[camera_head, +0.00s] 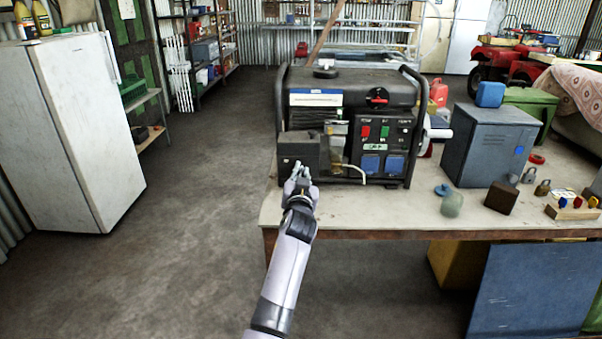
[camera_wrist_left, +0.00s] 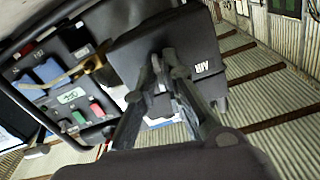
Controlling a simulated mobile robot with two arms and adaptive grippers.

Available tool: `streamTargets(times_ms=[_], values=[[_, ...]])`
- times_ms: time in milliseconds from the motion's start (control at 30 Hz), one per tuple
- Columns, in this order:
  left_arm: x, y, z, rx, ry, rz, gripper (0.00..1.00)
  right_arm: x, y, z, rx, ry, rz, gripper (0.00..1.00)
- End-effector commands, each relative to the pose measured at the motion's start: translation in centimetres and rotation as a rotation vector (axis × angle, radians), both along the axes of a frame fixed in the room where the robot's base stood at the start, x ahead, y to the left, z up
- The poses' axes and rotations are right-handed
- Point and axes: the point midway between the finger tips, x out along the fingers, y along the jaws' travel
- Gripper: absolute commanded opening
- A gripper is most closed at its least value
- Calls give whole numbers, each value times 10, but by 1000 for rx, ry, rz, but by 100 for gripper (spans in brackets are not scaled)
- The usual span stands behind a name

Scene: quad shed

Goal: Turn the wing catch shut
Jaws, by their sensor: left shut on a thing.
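The black generator (camera_head: 345,88) stands on the workbench. A dark box-shaped housing (camera_head: 297,146) juts from its lower left front, and it fills the middle of the left wrist view (camera_wrist_left: 192,45). My left gripper (camera_head: 299,172) is at the front face of this housing. In the left wrist view, its fingers (camera_wrist_left: 162,70) are close together and shut on the small wing catch at the housing. The fingers hide most of the catch, so its angle cannot be told. My right gripper is in neither view.
The workbench (camera_head: 400,213) holds a grey metal cabinet (camera_head: 488,145), a brown block (camera_head: 500,197), padlocks (camera_head: 543,187) and a pale green jar (camera_head: 452,204) right of the generator. A pale cable (camera_head: 352,170) hangs at the generator's front. Open floor lies left, beside a white fridge (camera_head: 85,130).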

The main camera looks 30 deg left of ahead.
Motion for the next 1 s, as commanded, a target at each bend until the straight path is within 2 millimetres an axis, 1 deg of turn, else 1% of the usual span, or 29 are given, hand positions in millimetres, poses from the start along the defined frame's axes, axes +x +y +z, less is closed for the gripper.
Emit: streamTargets(times_ms=[1000], values=[[2, -2, 0, 821, 502, -1, 0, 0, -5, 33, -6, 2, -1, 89]])
